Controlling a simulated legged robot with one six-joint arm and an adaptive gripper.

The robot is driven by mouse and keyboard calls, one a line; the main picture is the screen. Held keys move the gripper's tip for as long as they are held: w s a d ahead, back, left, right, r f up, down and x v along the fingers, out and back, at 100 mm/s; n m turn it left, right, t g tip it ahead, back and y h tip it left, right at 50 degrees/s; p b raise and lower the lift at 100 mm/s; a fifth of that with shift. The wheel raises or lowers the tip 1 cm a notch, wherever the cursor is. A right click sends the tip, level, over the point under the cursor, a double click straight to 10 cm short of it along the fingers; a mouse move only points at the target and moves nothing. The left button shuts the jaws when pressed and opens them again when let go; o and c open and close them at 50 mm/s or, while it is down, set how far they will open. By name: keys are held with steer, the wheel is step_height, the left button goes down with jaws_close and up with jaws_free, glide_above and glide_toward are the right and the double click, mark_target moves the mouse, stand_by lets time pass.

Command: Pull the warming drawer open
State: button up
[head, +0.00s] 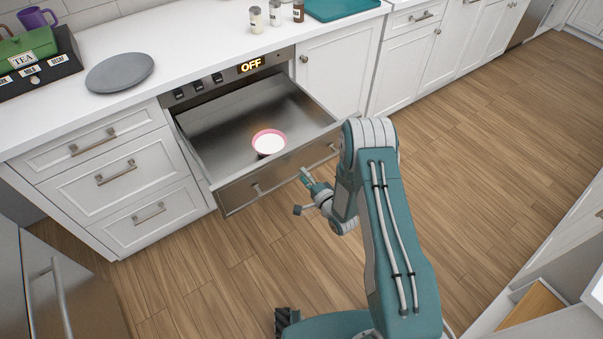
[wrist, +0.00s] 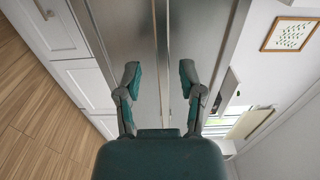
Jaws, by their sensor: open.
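The warming drawer (head: 225,197) stands pulled well out below its control panel (head: 215,80), which reads OFF. Its steel inside is visible, and a pink bowl (head: 268,153) with white contents sits in it. A bar handle (head: 284,181) runs along the drawer front. My gripper (head: 302,194) is open just in front of the drawer front, close to the handle. In the wrist view the two fingers (wrist: 160,80) are spread apart before a steel surface, with a narrow upright strip between them. I cannot tell whether the fingers touch the handle.
The white counter (head: 190,70) above holds a grey plate (head: 119,72), a tea box (head: 30,60), small jars (head: 275,14) and a teal tray (head: 340,7). White drawers (head: 117,172) are left of the drawer. The wooden floor (head: 480,160) is clear on the right.

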steer(key=v, duration=1)
steer(key=shift+d, duration=0.15)
steer(key=w+d+r+n+g+h, duration=0.1)
steer(key=w+r+n+h, duration=0.15)
steer(key=w+r, duration=0.3)
steer(key=s+d+r+n+g+h, duration=0.1)
steer(key=d+r+n+g+h, duration=0.15)
steer(key=r, duration=0.75)
steer(key=d+r+n+g+h, duration=0.1)
steer(key=d+r+n+h, duration=0.2)
steer(key=r, duration=0.8)
steer(key=s+r+n+g+h, duration=0.1)
steer(key=s+r+g+h, duration=0.15)
steer(key=s+r, duration=0.9)
steer(key=s+a+r+n+g+y, duration=0.1)
steer(key=s+n+g, duration=0.1)
steer(key=s, duration=1.5)
steer(key=shift+n+g, duration=0.4)
